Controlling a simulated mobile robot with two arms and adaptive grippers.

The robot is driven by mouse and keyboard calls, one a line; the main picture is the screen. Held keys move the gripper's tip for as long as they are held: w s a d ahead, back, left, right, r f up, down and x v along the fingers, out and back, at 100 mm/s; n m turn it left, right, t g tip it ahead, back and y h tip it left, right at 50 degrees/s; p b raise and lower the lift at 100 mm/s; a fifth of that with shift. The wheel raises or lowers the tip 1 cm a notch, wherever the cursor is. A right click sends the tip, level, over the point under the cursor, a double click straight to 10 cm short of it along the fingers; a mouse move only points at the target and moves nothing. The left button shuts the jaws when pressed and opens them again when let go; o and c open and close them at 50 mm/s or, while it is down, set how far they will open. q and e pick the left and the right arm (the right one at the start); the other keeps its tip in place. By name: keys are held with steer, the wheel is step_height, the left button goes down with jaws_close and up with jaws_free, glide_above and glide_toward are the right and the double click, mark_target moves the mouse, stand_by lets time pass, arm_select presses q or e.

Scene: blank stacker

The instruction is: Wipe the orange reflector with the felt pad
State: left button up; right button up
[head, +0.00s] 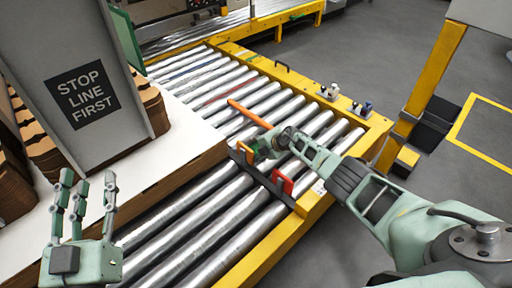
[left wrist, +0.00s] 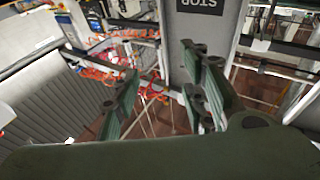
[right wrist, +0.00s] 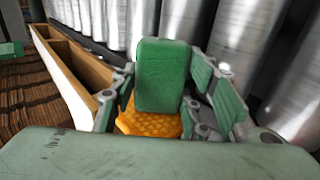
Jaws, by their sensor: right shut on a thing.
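The orange reflector (head: 243,150) sits at the left end of a dark bar (head: 262,174) across the rollers. It also shows as a textured amber patch (right wrist: 148,124) in the right wrist view. My right gripper (head: 264,146) is at the reflector, shut on the green felt pad (right wrist: 163,75). The pad overlaps the reflector's upper part in the right wrist view; I cannot tell whether they touch. My left gripper (head: 82,198) is open and empty at the lower left, fingers pointing up. Its fingers are spread apart in the left wrist view (left wrist: 160,95).
A red reflector (head: 283,183) is at the bar's other end. An orange rod (head: 248,114) lies above the rollers behind my right gripper. A grey panel reading "STOP LINE FIRST" (head: 82,95) and cardboard stacks (head: 153,105) stand left on a white surface (head: 180,140).

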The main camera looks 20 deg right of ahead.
steer(key=shift+s+d+p, duration=0.1)
steer(key=shift+s+p, duration=0.3)
steer(key=shift+p, duration=0.1)
steer(key=shift+s+d+p, duration=0.1)
steer(key=shift+s+p, duration=0.3)
steer(key=shift+p, duration=0.05)
steer(key=shift+s+d+p, duration=0.15)
steer(key=shift+s+p, duration=0.3)
arm_select(q)
steer(key=s+a+f+g+y, duration=0.1)
steer(key=s+f+g, duration=0.1)
steer(key=f+g, duration=0.3)
steer(key=s+a+f+g+y, duration=0.2)
steer(key=s+f+g, duration=0.1)
steer(key=f, duration=0.8)
steer(key=shift+a+f+g+p, duration=0.3)
steer(key=shift+f+g+p, duration=0.1)
steer(key=shift+g, duration=0.5)
arm_select(e)
steer(key=shift+s+d, duration=0.1)
steer(key=shift+s, duration=0.35)
